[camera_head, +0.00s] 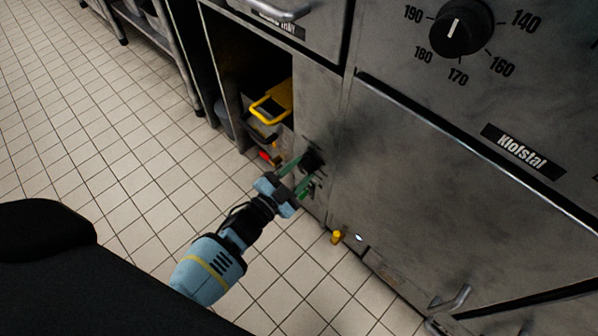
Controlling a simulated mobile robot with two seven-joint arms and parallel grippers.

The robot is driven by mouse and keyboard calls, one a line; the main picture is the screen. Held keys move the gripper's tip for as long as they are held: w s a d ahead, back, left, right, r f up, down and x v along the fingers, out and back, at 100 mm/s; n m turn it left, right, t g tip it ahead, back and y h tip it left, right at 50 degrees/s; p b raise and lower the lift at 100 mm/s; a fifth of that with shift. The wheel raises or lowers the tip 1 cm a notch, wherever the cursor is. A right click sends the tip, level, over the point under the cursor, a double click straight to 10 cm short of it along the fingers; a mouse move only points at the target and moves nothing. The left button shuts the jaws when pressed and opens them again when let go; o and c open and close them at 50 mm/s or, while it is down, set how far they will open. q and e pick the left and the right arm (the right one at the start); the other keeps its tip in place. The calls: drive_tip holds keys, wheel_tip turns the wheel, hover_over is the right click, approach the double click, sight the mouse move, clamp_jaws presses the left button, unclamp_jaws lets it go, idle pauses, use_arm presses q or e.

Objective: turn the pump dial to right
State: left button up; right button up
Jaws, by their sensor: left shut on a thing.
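The pump dial (312,160) is a small black knob low on the narrow metal panel beside the large oven door. My left gripper (303,173) reaches it from the lower left, with its green fingers on either side of the knob, shut on it. The fingers and the dim light hide most of the knob's face and any marks, so I cannot tell which way it points. My right gripper is not in view.
A larger temperature dial (462,28) sits on the upper right panel. An open cubby left of the panel holds a yellow-handled container (272,104). A small yellow cap (337,237) is near the floor. Tiled floor (110,130) lies open at left.

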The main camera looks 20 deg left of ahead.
use_arm(q)
drive_tip(key=shift+f+m, duration=0.1)
drive_tip(key=shift+m, duration=0.2)
drive_tip(key=o, duration=0.9)
drive_tip(key=shift+o, duration=0.5)
drive_tip(key=shift+s, duration=0.1)
drive_tip(key=p+v, duration=0.2)
drive_tip(key=v, duration=0.5)
drive_tip(key=shift+s+a, duration=0.2)
drive_tip(key=shift+s, duration=0.1)
